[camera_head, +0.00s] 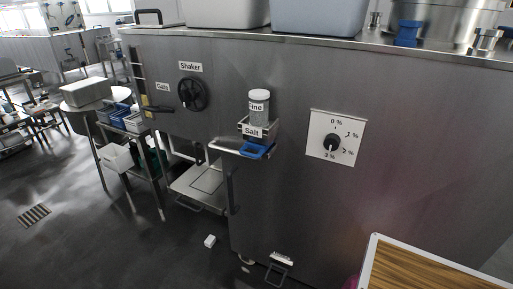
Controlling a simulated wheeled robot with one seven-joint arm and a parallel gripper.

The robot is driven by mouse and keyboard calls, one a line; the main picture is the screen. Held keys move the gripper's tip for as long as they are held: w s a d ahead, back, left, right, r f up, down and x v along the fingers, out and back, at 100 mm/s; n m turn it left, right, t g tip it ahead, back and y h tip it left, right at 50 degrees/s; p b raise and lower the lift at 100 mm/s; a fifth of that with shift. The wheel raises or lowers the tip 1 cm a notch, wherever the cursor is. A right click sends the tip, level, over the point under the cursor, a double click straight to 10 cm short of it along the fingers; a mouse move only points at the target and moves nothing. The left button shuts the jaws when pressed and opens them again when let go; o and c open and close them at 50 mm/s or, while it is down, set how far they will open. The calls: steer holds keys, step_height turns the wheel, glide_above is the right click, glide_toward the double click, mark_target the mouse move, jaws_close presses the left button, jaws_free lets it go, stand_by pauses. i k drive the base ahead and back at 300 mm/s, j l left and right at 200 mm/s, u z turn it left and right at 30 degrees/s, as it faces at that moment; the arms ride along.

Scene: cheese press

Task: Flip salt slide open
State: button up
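The salt dispenser (243,126) is fixed to the steel front of the machine, right of centre-left. A clear jar (260,108) with a white lid and the label "Fine" stands upright in its bracket, above a "Salt" label (252,132). The blue slide (257,152) sits at the bottom of the dispenser and sticks out below the label. At this size I cannot tell whether the slide is open or shut. My gripper is not in view.
A black "Shaker" knob (192,94) is to the left, and a percentage dial (332,143) to the right. A steel shelf (204,184) juts out lower left. A wooden-topped table (415,268) fills the lower right. Floor (130,245) is mostly clear at lower left, with a small white box (210,241).

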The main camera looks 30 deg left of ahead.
mark_target(262, 149)
steer(key=u, duration=1.65)
